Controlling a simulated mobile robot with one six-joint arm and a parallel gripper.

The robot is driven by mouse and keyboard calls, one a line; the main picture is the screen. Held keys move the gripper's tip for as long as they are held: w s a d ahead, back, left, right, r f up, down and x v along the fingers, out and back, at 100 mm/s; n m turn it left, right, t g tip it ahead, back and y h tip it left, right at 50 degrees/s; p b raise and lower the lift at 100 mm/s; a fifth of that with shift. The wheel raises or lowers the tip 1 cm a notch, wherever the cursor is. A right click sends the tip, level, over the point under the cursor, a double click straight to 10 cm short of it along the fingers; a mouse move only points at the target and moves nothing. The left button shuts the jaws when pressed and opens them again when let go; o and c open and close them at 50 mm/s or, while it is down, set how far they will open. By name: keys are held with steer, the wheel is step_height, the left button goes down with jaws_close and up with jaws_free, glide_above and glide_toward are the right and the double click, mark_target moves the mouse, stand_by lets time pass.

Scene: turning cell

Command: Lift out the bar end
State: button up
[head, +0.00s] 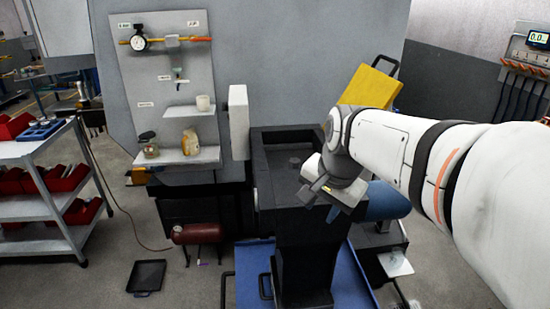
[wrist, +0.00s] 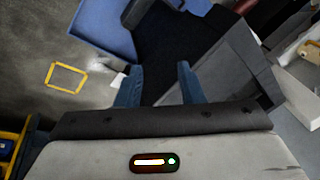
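A dark open-topped tray (head: 268,190) stands on a dark pedestal in the middle of the head view. A small dark lump (head: 295,162) lies inside it; I cannot tell whether this is the bar end. My gripper (head: 328,196) hangs over the right side of the tray, apart from the lump in the picture. In the wrist view my gripper (wrist: 160,86) has its two blue fingers spread, with nothing held between them. I cannot make out a bar end in the wrist view.
A white block (head: 238,122) stands upright at the tray's back left. A shelf board (head: 140,75) holds a gauge, cup and jar. A yellow panel (head: 370,85) leans behind my arm. A red cylinder (head: 198,233) and black pan (head: 147,277) are low at left. A blue tray (head: 350,280) lies below.

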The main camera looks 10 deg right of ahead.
mark_target(295, 160)
steer(key=w+m, duration=0.3)
steer(key=w, duration=0.1)
steer(key=w+r+m, duration=0.1)
steer(key=w+m, duration=0.2)
steer(key=w, duration=0.1)
steer(key=w+m+b, duration=0.1)
steer(key=w+m, duration=0.2)
steer(key=w, duration=0.1)
steer(key=shift+w+d+r+y, duration=0.15)
steer(key=shift+r+y, duration=0.15)
steer(key=w+m, duration=0.3)
steer(key=w, duration=0.1)
steer(key=w+f+m+b, duration=0.1)
steer(key=w+m, duration=0.3)
steer(key=w, duration=0.1)
steer(key=w+d+m+y, duration=0.1)
steer(key=w+m, duration=0.3)
steer(key=w, duration=0.1)
steer(key=shift+f, duration=0.3)
steer(key=shift+w+f+m, duration=0.2)
steer(key=shift+w+m, duration=0.05)
steer(key=shift+m, duration=0.15)
steer(key=shift+w+a+f, duration=0.1)
steer(key=shift+w+f, duration=0.05)
steer(key=shift+f, duration=0.2)
steer(key=p+x, duration=0.1)
steer(key=x, duration=0.5)
steer(key=shift+w+f, duration=0.15)
steer(key=shift+f, duration=0.1)
jaws_close()
